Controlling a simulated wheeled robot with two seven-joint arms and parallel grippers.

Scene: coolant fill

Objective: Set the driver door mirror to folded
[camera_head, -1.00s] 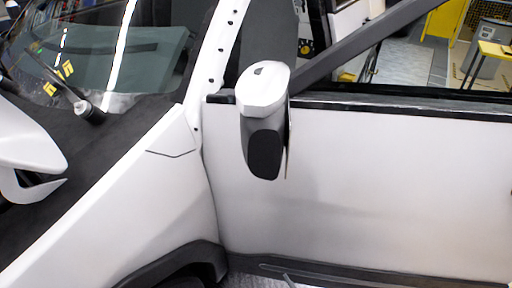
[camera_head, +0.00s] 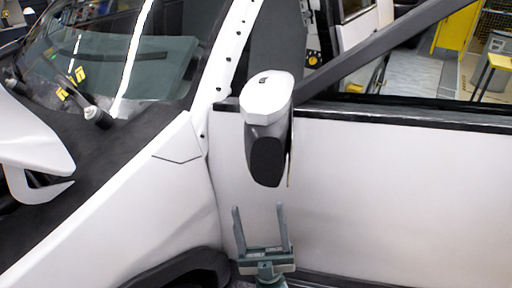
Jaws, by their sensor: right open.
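The driver door mirror (camera_head: 266,125) is on the white car door (camera_head: 390,185), near its front upper corner. It has a white cap on top and a dark grey housing below, and it juts out from the door toward me. My right gripper (camera_head: 259,210) is below the mirror, with its two fingers pointing up and spread apart. Nothing is between the fingers, and a gap separates the fingertips from the mirror's lower end. My left gripper is not in view.
The white front fender (camera_head: 130,215) and windshield (camera_head: 110,60) are to the left. A dark window ledge (camera_head: 400,113) runs along the door top. Yellow shop furniture (camera_head: 455,30) stands far behind the car. The door face right of the mirror is clear.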

